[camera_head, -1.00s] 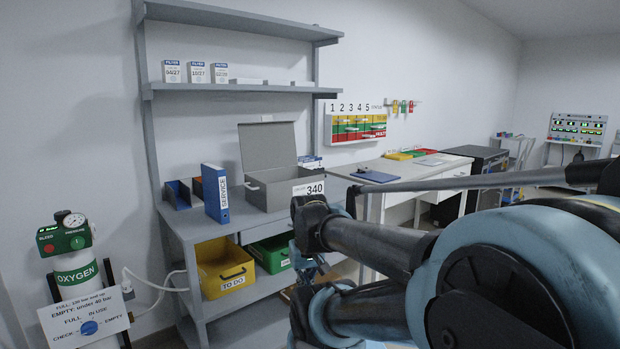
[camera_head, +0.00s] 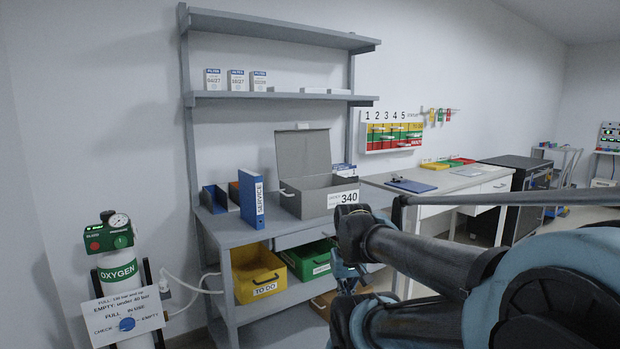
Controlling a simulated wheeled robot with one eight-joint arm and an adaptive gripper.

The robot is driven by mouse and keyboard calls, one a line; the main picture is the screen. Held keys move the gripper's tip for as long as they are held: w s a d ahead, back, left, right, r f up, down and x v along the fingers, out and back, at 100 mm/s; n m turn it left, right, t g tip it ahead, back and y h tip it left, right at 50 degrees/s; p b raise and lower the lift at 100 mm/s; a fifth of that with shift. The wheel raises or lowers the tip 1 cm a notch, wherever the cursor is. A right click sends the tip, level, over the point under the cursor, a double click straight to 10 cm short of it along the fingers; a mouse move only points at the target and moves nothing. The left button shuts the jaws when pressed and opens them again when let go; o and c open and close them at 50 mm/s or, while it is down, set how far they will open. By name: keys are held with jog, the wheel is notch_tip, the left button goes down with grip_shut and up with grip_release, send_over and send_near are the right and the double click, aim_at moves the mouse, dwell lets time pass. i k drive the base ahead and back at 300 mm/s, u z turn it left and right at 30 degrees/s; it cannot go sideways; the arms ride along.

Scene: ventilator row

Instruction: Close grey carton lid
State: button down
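The grey carton (camera_head: 309,205) stands on the grey bench (camera_head: 229,228), with a white label reading 340 on its front. Its lid (camera_head: 302,152) is open, standing up at the back and leaning slightly, with a small pale tab at its top edge. My arm fills the lower right of the view. A part of it that may be my gripper shows low, in front of the bench and below the carton, apart from the carton and lid. Its fingers cannot be made out.
A blue SERVICE binder (camera_head: 252,200) stands left of the carton. A yellow bin (camera_head: 258,275) and a green bin (camera_head: 308,262) sit under the bench top. A shelf (camera_head: 280,96) runs above the lid. An oxygen cylinder (camera_head: 118,272) stands at left. A desk (camera_head: 440,187) adjoins at right.

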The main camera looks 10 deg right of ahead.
aim_at(301, 152)
jog(key=u, duration=2.55)
jog(key=k, duration=0.7)
jog(key=z, duration=1.75)
jog(key=i, duration=1)
